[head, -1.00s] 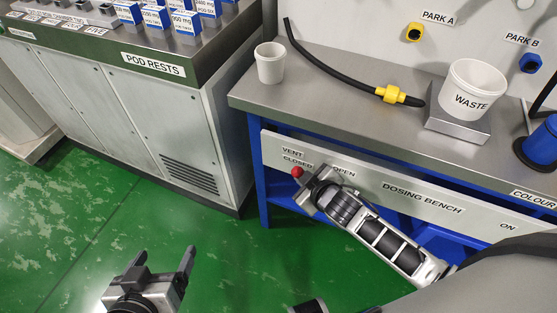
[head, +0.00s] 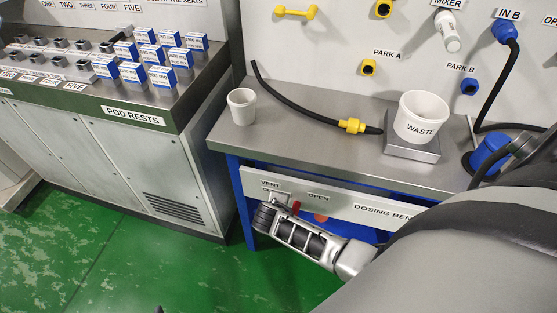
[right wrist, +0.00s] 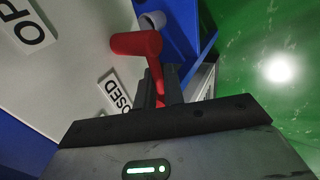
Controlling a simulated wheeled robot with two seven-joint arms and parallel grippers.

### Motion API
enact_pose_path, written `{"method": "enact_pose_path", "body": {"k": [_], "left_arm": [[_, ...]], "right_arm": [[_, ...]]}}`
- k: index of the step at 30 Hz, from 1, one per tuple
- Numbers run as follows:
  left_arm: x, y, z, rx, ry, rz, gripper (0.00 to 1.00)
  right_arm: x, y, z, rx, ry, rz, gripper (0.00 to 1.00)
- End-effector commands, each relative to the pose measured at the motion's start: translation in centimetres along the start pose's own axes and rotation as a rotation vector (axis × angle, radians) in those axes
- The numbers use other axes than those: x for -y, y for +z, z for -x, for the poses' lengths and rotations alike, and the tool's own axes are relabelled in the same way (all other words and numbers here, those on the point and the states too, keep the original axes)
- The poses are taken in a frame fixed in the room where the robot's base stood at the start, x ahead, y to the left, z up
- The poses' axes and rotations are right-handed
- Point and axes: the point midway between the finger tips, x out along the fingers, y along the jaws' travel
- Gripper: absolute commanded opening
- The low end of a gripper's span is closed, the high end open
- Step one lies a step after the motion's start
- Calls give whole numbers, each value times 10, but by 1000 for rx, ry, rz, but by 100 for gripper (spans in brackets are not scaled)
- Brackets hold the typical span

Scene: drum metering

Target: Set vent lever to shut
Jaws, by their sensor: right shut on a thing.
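The red vent lever (head: 295,206) is on the front panel of the dosing bench, between the VENT label and the OPEN label, partly hidden by my right arm. In the right wrist view its thick red end (right wrist: 137,43) and a thin red arm show, the arm running down between my fingers beside the CLOSED label (right wrist: 118,94). My right gripper (right wrist: 160,88) is shut on this arm. In the head view the right gripper (head: 268,207) is at the panel's left end, covering the CLOSED label.
The grey bench top (head: 290,139) carries a white cup (head: 242,106), a black hose with a yellow fitting (head: 352,126) and the WASTE bucket (head: 421,115). The POD RESTS cabinet (head: 150,165) stands left. Green floor (head: 150,265) is clear between.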

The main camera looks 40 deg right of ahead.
Motion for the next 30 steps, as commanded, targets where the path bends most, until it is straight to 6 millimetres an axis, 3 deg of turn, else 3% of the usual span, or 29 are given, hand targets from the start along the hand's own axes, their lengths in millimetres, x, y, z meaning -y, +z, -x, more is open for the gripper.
{"method": "enact_pose_path", "body": {"k": [17, 18, 20, 30], "left_arm": [[0, 0, 0, -2, -2, 4, 81], [0, 0, 0, -1, -2, 4, 81], [0, 0, 0, -1, -2, 4, 81], [0, -2, 1, 0, -2, 3, 81]], "right_arm": [[2, 2, -2, 37, -3, 22, 0], [2, 2, -2, 37, -3, 22, 13], [2, 2, -2, 37, -3, 22, 27], [1, 0, 2, 31, -1, 21, 27]]}}
